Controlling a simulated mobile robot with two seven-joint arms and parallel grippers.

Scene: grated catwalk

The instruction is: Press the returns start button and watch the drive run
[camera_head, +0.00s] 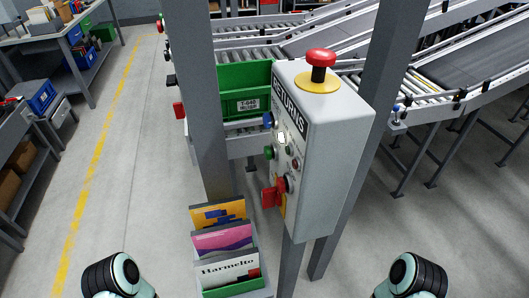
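The grey control box marked RETURNS (332,140) stands on a post in the middle, its labelled face turned to the left and seen at a steep angle. That face carries a blue button (268,120), a pale round part (282,137), a green button (269,153) and a red handle (269,197) lower down. Small lettering is too small to read, so I cannot tell which is marked start. A red mushroom button (320,58) on a yellow disc tops the box. Only rounded teal and black parts of my arms show at the bottom corners; neither gripper is in view.
Grey uprights (197,90) flank the box. A rack of leaflets (230,275) stands below left of it. A green bin (243,92) sits behind, near roller conveyors (440,92). Workbenches (45,30) line the left. The floor beside the yellow line (84,180) is clear.

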